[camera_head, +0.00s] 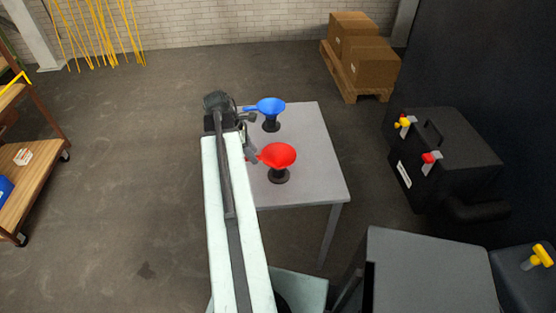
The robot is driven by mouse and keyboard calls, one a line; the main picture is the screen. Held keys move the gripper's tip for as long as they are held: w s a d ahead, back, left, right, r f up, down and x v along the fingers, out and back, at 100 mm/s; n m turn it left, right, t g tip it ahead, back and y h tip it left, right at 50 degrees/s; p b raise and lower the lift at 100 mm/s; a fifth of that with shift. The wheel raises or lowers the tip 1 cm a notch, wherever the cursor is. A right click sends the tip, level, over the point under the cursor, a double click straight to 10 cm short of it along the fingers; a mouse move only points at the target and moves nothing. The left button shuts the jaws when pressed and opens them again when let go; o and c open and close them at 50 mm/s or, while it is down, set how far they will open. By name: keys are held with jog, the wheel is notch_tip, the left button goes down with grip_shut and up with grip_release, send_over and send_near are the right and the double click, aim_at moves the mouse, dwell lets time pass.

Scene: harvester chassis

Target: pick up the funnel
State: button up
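A red funnel (278,154) sits upright on a black stand near the front of a grey table. A blue funnel (270,106) sits on a similar black stand further back. My gripper (255,137) is over the table's left side, at the end of my pale arm. Its dark fingers look spread apart with nothing between them. The upper finger lies near the blue funnel's spout side, the lower one close to the red funnel's left edge. I cannot tell whether the lower finger touches the red funnel.
The grey table (318,150) is bare on its right side. A black box with red and yellow valves (440,165) stands to the right. Cardboard boxes (365,60) on a pallet stand at the back. A wooden shelf cart (38,170) is at the left. The floor between is clear.

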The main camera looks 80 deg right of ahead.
jog(key=b+x, duration=0.5)
jog(key=x, duration=0.2)
jog(key=shift+d+b, duration=0.1)
jog(key=shift+b, duration=0.25)
jog(key=shift+r, duration=0.1)
jog(key=shift+c, duration=0.3)
grip_shut()
dwell(0.6)
